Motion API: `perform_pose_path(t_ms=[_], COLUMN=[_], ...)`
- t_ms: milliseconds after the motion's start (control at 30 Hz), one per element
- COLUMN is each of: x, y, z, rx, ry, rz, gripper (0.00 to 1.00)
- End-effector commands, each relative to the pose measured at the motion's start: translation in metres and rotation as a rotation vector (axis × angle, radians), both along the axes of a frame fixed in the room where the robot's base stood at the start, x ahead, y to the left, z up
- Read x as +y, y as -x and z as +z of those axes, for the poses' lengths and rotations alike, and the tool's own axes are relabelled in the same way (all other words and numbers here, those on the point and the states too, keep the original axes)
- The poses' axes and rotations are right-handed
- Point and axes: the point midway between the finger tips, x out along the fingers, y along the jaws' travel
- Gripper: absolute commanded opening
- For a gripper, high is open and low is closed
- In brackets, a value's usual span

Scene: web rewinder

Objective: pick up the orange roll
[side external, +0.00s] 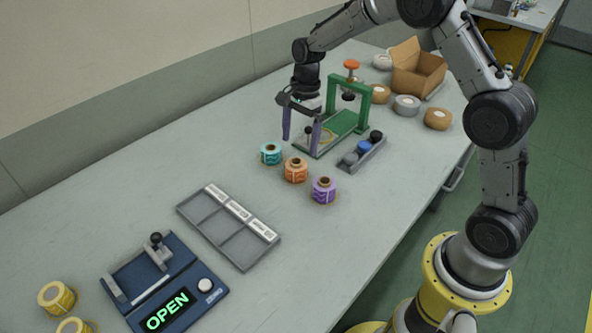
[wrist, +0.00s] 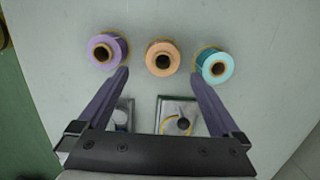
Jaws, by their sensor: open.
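The orange roll (side external: 296,170) stands upright on the table in the side view, between a teal roll (side external: 271,153) and a purple roll (side external: 323,190). In the wrist view the orange roll (wrist: 163,58) is seen from above, with its dark core hole showing. My gripper (side external: 300,140) is open and empty, above the table and behind the row of rolls in the side view. In the wrist view the fingers of my gripper (wrist: 160,72) are spread wide, and the orange roll shows between and beyond their tips. I cannot tell the exact height of the fingertips.
A grey compartment tray (side external: 228,226) and a blue device reading OPEN (side external: 165,290) are at lower left. Bare table lies in front of the rolls.

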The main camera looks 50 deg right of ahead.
Motion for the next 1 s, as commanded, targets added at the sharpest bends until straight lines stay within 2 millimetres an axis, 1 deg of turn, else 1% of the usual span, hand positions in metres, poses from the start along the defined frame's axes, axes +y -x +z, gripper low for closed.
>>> perform_pose_path(t_ms=[33,100,367,500,633,767,967,1000], x=[0.001,0.002,0.004,0.006,0.008,0.008,0.008,0.008], y=[0.0,0.0,-0.001,-0.004,-0.004,-0.005,-0.005,-0.005], z=[-0.009,-0.017,-0.035,-0.056,-0.071,-0.077,-0.077,-0.077], rx=[0.003,0.002,0.002,0.003,0.002,-0.001,-0.001,-0.001], ry=[-0.001,0.0,0.0,-0.001,-0.001,0.0,0.0,0.0], rz=[0.001,0.002,0.002,0.001,0.001,0.001,0.001,0.001], gripper=[1.0,1.0,1.0,1.0,1.0,1.0,1.0,0.93])
